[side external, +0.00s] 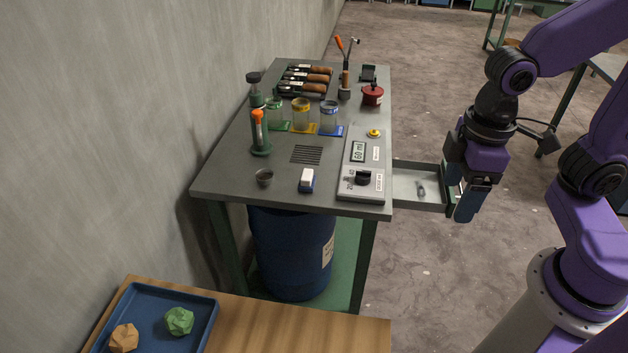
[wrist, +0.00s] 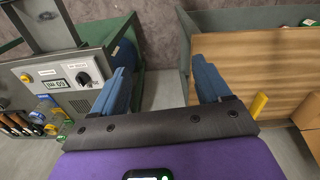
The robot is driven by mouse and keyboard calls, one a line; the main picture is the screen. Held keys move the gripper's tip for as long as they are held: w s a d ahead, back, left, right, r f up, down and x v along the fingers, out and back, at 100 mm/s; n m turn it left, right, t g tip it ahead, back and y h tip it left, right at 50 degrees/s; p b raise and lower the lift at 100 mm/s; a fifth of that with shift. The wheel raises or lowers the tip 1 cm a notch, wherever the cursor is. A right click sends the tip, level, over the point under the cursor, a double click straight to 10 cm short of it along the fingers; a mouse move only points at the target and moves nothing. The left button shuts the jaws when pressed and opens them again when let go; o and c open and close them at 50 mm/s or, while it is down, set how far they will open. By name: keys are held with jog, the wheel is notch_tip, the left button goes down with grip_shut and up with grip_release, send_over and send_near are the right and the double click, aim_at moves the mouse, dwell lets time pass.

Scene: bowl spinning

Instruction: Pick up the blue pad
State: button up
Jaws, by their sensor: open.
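The blue pad (side external: 333,131) lies flat on the grey workbench (side external: 222,178), under a clear jar with a blue rim (side external: 330,113). The jar covers much of the pad. My gripper (side external: 460,194) is off the bench's right side, near the outer end of an open drawer, well away from the pad. In the wrist view my gripper (wrist: 160,72) has its two blue fingers spread with nothing between them. Small coloured pads and jars show at the left edge there, too small to tell clearly.
A yellow pad (side external: 302,128) and a green pad (side external: 277,126) with jars sit left of the blue pad. The control box (side external: 362,170) with a display is in front. The open drawer (side external: 418,187) sticks out right.

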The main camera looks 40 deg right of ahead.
jog(key=w+a+m, duration=0.4)
jog(key=w+a, duration=0.1)
jog(key=w, duration=0.4)
jog(key=m+h, duration=0.1)
jog(key=m, duration=1.4)
send_over(307, 174)
jog(key=s+a, duration=0.1)
notch_tip(307, 174, down, 8)
jog(key=shift+t, duration=0.3)
jog(key=f, duration=0.7)
jog(key=d+f, duration=0.1)
jog(key=f, duration=0.3)
jog(key=shift+w+f, duration=0.2)
jog(key=shift+w, duration=0.1)
jog(key=shift+w+f, duration=0.2)
jog(key=shift+f, duration=2.4)
jog(key=c, duration=1.2)
jog(key=shift+r, duration=0.1)
